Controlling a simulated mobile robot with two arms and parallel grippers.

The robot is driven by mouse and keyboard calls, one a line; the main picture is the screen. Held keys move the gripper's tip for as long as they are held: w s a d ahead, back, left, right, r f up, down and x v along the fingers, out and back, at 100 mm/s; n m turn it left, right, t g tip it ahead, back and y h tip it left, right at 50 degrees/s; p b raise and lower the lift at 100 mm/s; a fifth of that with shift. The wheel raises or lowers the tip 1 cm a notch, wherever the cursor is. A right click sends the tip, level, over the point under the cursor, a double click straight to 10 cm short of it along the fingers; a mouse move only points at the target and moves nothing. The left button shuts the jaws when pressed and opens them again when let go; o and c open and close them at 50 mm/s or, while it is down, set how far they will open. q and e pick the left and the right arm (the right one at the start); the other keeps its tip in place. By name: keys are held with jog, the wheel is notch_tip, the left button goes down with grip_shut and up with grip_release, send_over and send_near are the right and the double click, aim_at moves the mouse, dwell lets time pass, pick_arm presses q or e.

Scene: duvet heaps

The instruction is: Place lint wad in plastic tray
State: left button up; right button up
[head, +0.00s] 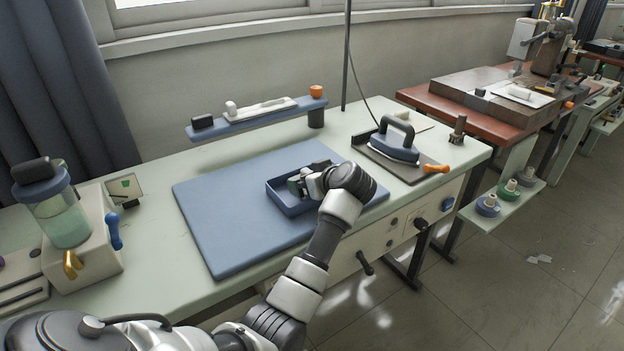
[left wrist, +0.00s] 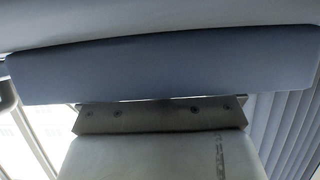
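The plastic tray is a shallow blue box (head: 290,208) on the blue mat, in the head view. Small grey-green shapes show at the fingertips; I cannot tell whether any is a held thing. I cannot make out the lint wad in either view. The left wrist view shows a close blue-grey bar (left wrist: 170,65) across the top. My right gripper is not in view.
The blue mat (head: 225,205) is clear left of the tray. A raised blue shelf (head: 265,120) with tools stands behind it. An iron (head: 394,145) rests on a dark stand to the right. A machine with a liquid jar (head: 62,215) stands at the left.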

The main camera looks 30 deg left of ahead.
pick_arm(q)
jog(key=shift+o, duration=0.4)
jog(key=p+v, duration=0.1)
jog(key=v, duration=1.1)
jog(key=shift+d, duration=0.1)
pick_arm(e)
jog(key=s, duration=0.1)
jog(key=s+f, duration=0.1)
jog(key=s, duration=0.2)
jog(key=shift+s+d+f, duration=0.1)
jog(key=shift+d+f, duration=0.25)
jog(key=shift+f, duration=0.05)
